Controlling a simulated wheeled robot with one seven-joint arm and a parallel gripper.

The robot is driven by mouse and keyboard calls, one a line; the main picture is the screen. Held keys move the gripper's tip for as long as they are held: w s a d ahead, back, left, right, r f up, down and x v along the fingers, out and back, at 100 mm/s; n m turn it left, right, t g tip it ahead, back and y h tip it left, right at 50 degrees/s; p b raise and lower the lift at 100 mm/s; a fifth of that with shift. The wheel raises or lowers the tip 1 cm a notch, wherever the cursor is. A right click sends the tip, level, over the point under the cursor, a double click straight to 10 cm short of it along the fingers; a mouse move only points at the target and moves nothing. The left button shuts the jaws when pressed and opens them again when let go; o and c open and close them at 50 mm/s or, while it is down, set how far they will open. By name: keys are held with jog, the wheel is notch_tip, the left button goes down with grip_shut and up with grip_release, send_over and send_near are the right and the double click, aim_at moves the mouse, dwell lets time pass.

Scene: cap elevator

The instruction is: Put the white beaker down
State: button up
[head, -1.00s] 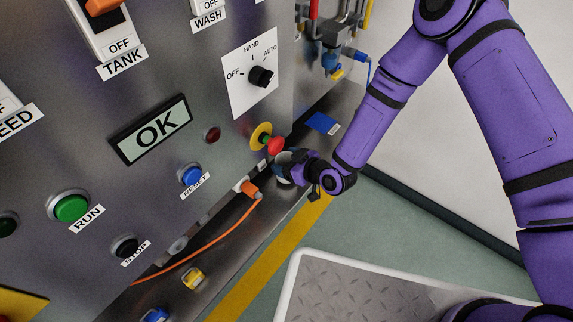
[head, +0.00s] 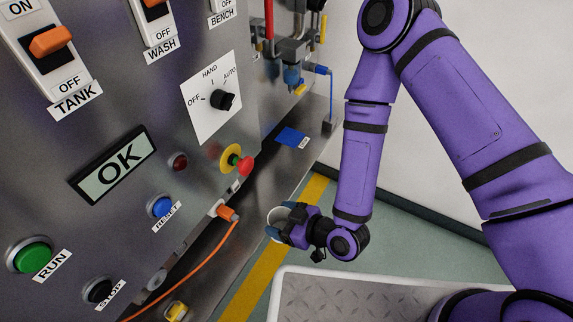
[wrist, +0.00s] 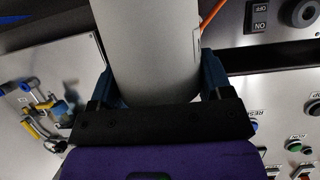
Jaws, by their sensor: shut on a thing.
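The white beaker (wrist: 150,50) fills the space between the fingers of my gripper (wrist: 155,85) in the wrist view. My gripper is shut on its sides. In the head view, my gripper (head: 283,227) holds the beaker (head: 279,214), of which only a pale rim and part of the wall show. The beaker is in front of the bench's front edge, over the yellow floor stripe as seen from the head. Most of the beaker is hidden by the gripper there.
The steel bench ledge (head: 262,172) runs along the panel and carries a blue pad (head: 290,137). A red emergency button (head: 244,165) and an orange cable (head: 205,268) are close to the gripper's left. A tread plate platform (head: 350,297) stands at lower right. Open floor lies between.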

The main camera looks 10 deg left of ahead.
jog(key=w+d+r+m+t+h, duration=0.2)
jog(key=w+d+m+t+h, duration=0.3)
jog(key=w+d, duration=1.1)
jog(key=w+m+t, duration=0.1)
jog(key=w+m, duration=0.1)
jog(key=w, duration=0.1)
jog(key=shift+r, duration=0.3)
jog(key=w+d+m+h, duration=0.1)
jog(key=d, duration=0.2)
jog(key=w+d+r+m+t+h, duration=0.1)
jog(key=w+d, duration=0.1)
jog(key=d, duration=0.1)
jog(key=w+d+m+t+h, duration=0.1)
jog(key=w+d+h, duration=0.1)
jog(key=d, duration=0.2)
jog(key=shift+w+r, duration=0.1)
jog(key=shift+r, duration=0.15)
jog(key=w+d+m+h, duration=0.1)
jog(key=d, duration=0.2)
jog(key=d+r+m+h, duration=0.1)
jog(key=d, duration=0.3)
jog(key=w+d+m+h, duration=0.1)
jog(key=d, duration=0.2)
jog(key=shift+w+d+r+m+t, duration=0.25)
jog(key=shift+w+d+m+t, duration=0.05)
jog(key=shift+w+d, duration=0.1)
